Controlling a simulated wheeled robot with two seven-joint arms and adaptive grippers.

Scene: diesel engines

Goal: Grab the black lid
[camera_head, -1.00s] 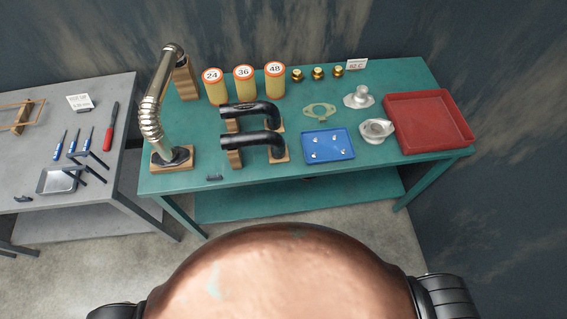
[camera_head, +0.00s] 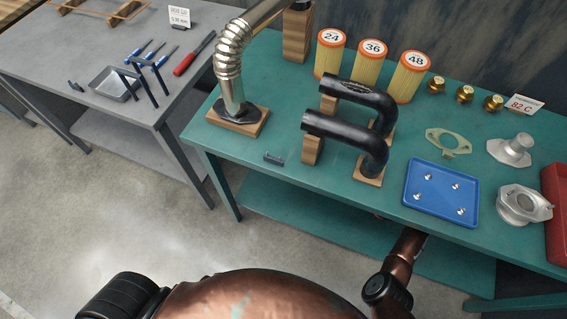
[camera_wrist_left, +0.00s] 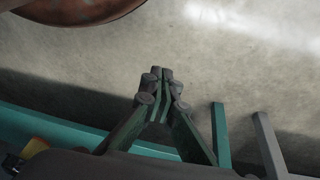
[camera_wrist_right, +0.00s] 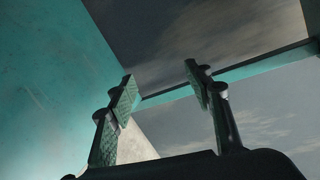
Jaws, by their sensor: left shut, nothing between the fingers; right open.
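I cannot pick out a clear black lid in any view. The black things in the head view are two bent black pipes (camera_head: 350,135) on wooden blocks, and a small black piece (camera_head: 274,158) near the front edge of the green table (camera_head: 232,176). My left gripper (camera_wrist_left: 160,74) is shut and empty over the grey floor in the left wrist view. My right gripper (camera_wrist_right: 160,77) is open and empty beside a teal surface in the right wrist view. Neither gripper's fingers show in the head view.
The green table also holds a silver pipe (camera_head: 230,70), three yellow filters (camera_head: 371,66), brass fittings (camera_head: 464,94), a blue tray (camera_head: 440,192), metal housings (camera_head: 522,204) and a red tray (camera_head: 556,200). A grey tool table (camera_head: 80,45) stands left, with open floor in front.

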